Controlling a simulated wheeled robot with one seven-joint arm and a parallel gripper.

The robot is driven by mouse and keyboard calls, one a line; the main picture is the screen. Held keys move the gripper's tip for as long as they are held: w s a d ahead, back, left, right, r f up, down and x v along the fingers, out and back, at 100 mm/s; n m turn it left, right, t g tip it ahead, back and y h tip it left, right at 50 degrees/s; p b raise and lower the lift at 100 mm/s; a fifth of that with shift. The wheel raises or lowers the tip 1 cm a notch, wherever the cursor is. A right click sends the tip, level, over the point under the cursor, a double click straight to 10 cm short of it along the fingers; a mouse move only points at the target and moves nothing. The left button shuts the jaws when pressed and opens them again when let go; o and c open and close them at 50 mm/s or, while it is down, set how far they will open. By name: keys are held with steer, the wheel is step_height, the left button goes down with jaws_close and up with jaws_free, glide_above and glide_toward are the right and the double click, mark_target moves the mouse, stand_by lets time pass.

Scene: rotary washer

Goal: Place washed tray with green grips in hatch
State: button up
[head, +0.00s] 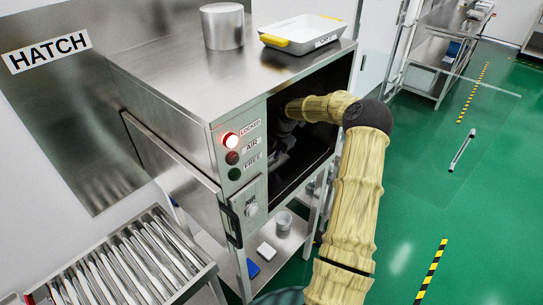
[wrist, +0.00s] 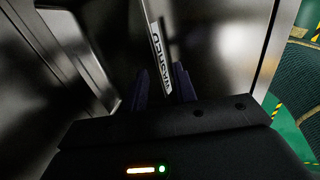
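In the head view my arm reaches into the dark opening of a steel cabinet (head: 175,125); my gripper is mostly hidden inside. In the wrist view my gripper (wrist: 162,82) has two dark fingers standing apart with a gap between them. A narrow strip with a white label (wrist: 160,60), seemingly reading WASHED, shows beyond and between the fingertips. I cannot tell what the strip belongs to. No green grips are visible in either view. A HATCH sign (head: 46,51) is on the wall above a steel panel (head: 75,150).
On the cabinet top are a steel pot (head: 222,27) and a white tray with yellow grips (head: 303,32). The red LOCKED lamp (head: 230,140) is lit. A roller conveyor (head: 130,265) is at lower left. A shelf below holds small items. Green floor at right is mostly clear.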

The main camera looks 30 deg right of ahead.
steer(key=a+b+v, duration=0.1)
steer(key=v, duration=0.7)
steer(key=shift+d+r, duration=0.2)
steer(key=shift+d, duration=0.35)
steer(key=shift+f, duration=0.1)
